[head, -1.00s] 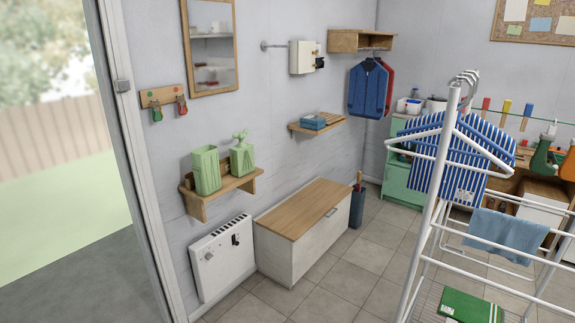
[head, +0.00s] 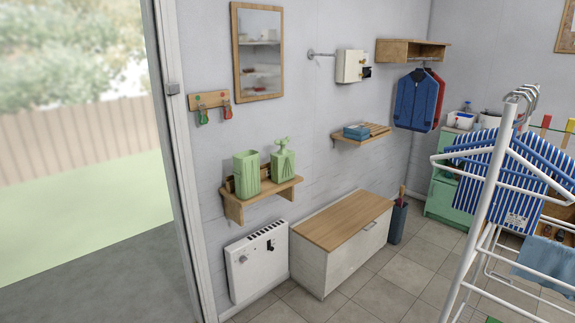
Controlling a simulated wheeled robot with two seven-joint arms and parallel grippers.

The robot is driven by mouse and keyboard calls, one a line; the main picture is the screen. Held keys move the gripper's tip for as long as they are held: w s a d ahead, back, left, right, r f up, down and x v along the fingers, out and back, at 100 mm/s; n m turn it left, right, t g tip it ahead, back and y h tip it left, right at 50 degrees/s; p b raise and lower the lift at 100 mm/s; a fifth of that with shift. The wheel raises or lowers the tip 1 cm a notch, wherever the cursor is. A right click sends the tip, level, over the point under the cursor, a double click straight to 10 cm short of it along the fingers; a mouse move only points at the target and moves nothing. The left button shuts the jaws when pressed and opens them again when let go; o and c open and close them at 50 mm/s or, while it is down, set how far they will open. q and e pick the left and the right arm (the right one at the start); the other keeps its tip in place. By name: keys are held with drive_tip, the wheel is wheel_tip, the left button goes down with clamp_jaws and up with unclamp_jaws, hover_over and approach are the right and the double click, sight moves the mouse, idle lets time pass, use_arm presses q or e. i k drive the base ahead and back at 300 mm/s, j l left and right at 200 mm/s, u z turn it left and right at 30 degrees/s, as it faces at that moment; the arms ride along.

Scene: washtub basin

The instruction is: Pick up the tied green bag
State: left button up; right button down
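I see no tied green bag in the head view. Neither of my grippers is in view.
A white drying rack (head: 478,200) with striped cloth (head: 508,175) stands at the right. A wood-topped bench (head: 343,218) and white heater (head: 257,262) line the wall. An open doorway (head: 85,190) is at the left. Tiled floor (head: 385,278) is clear before the bench.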

sight(282, 161)
drive_tip(key=i+l, duration=0.1)
drive_tip(key=i, duration=1.4)
drive_tip(key=j+u, duration=0.05)
